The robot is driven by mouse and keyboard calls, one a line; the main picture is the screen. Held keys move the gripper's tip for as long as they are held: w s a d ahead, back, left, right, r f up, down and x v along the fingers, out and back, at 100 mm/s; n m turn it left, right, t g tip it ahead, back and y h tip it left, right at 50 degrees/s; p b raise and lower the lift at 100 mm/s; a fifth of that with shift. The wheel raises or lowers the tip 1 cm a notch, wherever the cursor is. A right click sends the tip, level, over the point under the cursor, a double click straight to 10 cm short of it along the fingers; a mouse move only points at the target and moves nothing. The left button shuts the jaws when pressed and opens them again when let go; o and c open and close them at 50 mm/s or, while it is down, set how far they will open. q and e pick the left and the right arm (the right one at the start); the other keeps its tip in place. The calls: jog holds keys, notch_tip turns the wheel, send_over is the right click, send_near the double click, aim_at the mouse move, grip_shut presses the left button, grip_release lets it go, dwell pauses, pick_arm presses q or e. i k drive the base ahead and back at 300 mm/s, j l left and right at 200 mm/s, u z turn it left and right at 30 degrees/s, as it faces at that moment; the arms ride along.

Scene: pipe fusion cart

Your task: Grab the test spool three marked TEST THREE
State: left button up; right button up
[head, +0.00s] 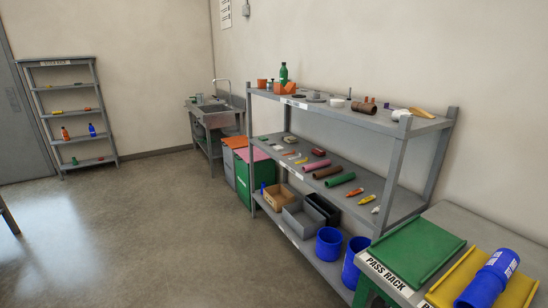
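A blue pipe spool (480,291) lies on a yellow tray (447,292) at the bottom right. It has a wider collar with white lettering near its far end; the lettering is too small and turned to read, so I cannot tell whether it says TEST THREE. No other spool with a readable TEST marking shows. Neither of my grippers is in view.
A green tray (418,250) lies beside the yellow one on a bench labelled PASS RACK (388,275). A grey shelf unit (400,125) along the wall holds pipes, bins and blue buckets. A sink (214,108) and small rack (68,64) stand farther back. The left floor is mostly clear.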

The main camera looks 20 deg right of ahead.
aim_at(491, 281)
jog(key=i+j+z, duration=0.1)
jog(key=i+z, duration=0.2)
jog(key=z, duration=0.2)
jog(key=i+j+z, duration=0.2)
jog(key=z, duration=0.25)
jog(key=i+j+z, duration=0.3)
jog(key=z, duration=0.2)
jog(key=i+j+z, duration=0.2)
jog(key=j+z, duration=0.3)
jog(key=i+j+z, duration=0.1)
jog(key=j+z, duration=0.2)
jog(key=z, duration=0.15)
